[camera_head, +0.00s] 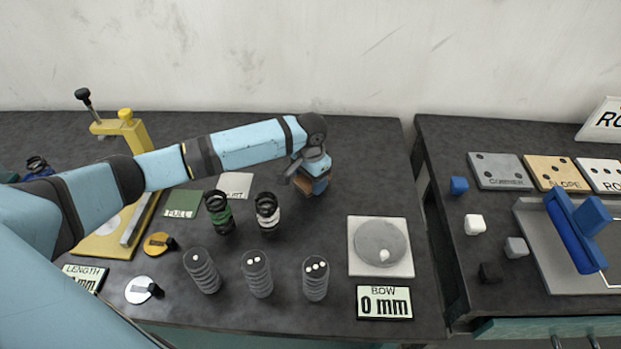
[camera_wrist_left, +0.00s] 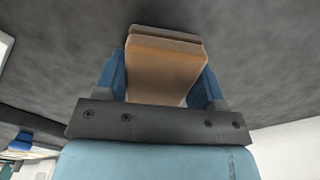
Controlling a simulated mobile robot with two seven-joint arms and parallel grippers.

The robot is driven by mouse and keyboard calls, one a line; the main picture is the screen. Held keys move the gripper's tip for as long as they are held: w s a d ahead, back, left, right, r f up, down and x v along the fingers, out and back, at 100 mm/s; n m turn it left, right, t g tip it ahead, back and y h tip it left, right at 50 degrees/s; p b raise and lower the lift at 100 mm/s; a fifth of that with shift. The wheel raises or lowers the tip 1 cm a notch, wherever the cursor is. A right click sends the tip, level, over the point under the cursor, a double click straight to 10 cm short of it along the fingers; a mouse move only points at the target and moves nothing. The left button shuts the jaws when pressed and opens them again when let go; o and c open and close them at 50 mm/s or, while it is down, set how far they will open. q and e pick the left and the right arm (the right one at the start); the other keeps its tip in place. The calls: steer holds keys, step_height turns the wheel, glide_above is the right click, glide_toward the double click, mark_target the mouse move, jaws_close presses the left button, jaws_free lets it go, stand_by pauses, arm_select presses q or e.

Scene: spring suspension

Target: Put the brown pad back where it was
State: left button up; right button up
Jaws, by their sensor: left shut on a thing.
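The brown pad (camera_head: 318,187) is in my left gripper (camera_head: 311,182), towards the back right of the left dark table. In the left wrist view the pad (camera_wrist_left: 165,68) is a block with a thin layer along its far edge, between the two blue fingers of the left gripper (camera_wrist_left: 162,82). The fingers are shut on its sides. Dark table surface shows behind it. I cannot tell whether the pad touches the table. The gripper partly hides the pad in the head view. My right gripper is not in view.
Green (camera_head: 183,204) and pale (camera_head: 234,185) mats lie left of the gripper, with springs (camera_head: 219,213) (camera_head: 267,211) and grey stacks (camera_head: 258,274) in front. A round-plate scale (camera_head: 353,262) is front right. A yellow press (camera_head: 138,135) stands left. A gap separates the right table (camera_head: 445,160).

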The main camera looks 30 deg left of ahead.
arm_select(q)
steer(key=o, duration=0.9)
steer(key=shift+f, duration=0.15)
step_height(320, 180, up, 12)
steer(key=shift+r, duration=0.2)
